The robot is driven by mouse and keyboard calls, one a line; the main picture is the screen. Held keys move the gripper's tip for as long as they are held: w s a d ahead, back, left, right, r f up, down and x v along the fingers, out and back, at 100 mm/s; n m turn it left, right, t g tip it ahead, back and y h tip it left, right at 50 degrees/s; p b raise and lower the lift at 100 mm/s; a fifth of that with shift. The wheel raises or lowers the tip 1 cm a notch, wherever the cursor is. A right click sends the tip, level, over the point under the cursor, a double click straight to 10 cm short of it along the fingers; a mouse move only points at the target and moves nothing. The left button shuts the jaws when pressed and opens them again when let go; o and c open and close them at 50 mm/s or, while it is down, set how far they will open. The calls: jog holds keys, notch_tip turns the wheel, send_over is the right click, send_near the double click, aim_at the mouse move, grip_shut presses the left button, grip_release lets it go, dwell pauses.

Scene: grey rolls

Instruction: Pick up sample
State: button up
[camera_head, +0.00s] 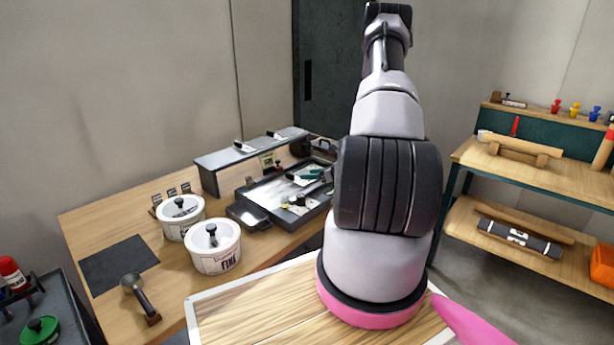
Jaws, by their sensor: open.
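My arm (385,185) rises through the middle of the view, and its far end is hidden behind its own links. I cannot make out my gripper. No object is clearly marked as the sample. A dark shallow tray (262,203) on the wooden bench holds small pale and teal items, too small to identify. A dark shape at the tray's right side partly disappears behind my arm; I cannot tell what it is. Two white lidded pots, a rear one (181,222) and a front one labelled FINE (213,253), stand left of the tray.
A long grey box (226,171) stands behind the tray. Floor shows between bench and shelf.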

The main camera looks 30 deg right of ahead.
aim_at(294, 181)
jog(key=x, duration=0.9)
jog(key=shift+w+a+f, duration=0.1)
jog(key=shift+w, duration=0.05)
jog(key=shift+c, duration=0.3)
grip_shut()
